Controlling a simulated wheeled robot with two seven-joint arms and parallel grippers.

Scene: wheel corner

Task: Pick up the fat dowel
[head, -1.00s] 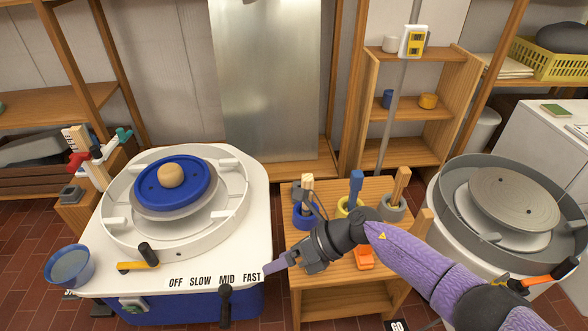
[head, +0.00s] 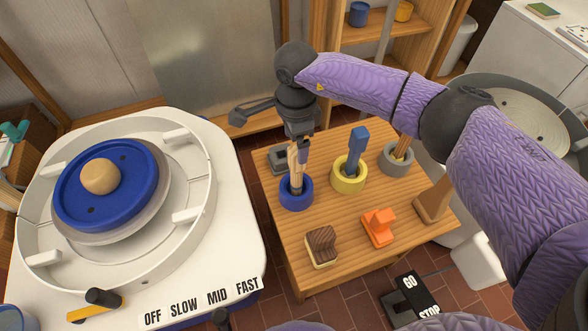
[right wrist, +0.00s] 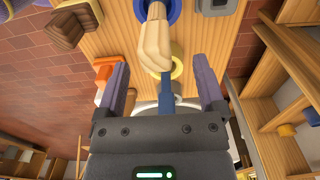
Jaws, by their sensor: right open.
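A pale wooden dowel (head: 293,162), which I take for the fat dowel, stands nearly upright in a blue cup (head: 297,199) on the wooden side table (head: 335,225). In the right wrist view the dowel (right wrist: 155,46) shows its rounded end toward the camera, and the blue cup (right wrist: 150,10) is at the top edge. My right gripper (head: 302,147) is open, close above the dowel and partly overlapping it. Its two fingers (right wrist: 163,75) are apart, with the dowel between their lines just beyond the tips. I cannot see contact. My left gripper is out of view.
A yellow cup (head: 349,178) with a blue-handled tool (head: 357,146) and a grey cup (head: 396,164) with wooden sticks stand close by. An orange block (head: 379,226) and a brown-topped block (head: 322,245) lie in front. The pottery wheel (head: 105,185) is left.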

